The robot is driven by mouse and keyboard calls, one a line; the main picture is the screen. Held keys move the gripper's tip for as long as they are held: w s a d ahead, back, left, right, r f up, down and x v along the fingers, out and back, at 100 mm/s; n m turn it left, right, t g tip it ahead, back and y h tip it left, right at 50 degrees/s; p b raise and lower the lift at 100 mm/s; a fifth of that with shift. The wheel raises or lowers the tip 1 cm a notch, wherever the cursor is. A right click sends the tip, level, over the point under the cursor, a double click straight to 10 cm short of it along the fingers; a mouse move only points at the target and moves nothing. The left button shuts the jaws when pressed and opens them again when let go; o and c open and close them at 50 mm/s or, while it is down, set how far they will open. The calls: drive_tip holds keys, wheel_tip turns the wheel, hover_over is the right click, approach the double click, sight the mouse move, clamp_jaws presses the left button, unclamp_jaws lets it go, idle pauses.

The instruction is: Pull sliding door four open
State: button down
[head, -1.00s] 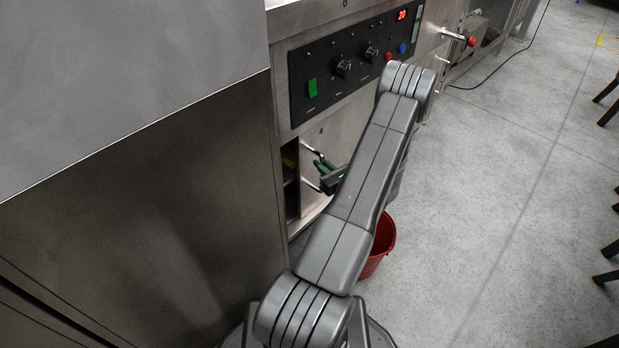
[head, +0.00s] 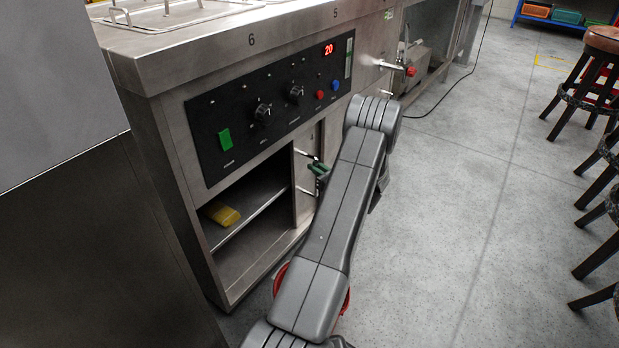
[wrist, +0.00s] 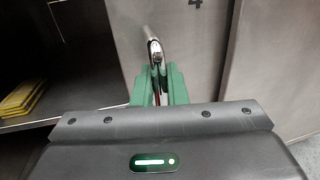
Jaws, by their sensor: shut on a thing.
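Sliding door four is a plain steel panel marked 4 (wrist: 185,40) in the wrist view, with a vertical bar handle (wrist: 152,42) on it. My gripper (wrist: 158,88) has its green fingers shut on that handle. In the head view my gripper (head: 319,169) shows at the door's handle, partly hidden by my own arm. The door (head: 304,150) stands slid to the right, and a wide opening (head: 240,222) shows at its left. The lower part of the handle is hidden behind my gripper in the wrist view.
A yellow item (head: 222,214) lies on the shelf inside the opened cupboard. A dark control panel (head: 270,108) with knobs is above. A red bucket (head: 344,302) stands on the floor behind my arm. Stools (head: 588,75) stand at the right; the floor between is clear.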

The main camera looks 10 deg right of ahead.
drive_tip(key=shift+w+d, duration=0.6)
drive_tip(key=c, duration=1.5)
unclamp_jaws()
drive_tip(key=shift+c, duration=0.2)
drive_tip(key=p+v, duration=0.3)
drive_tip(key=v, duration=1.1)
drive_tip(key=shift+w+a, duration=0.15)
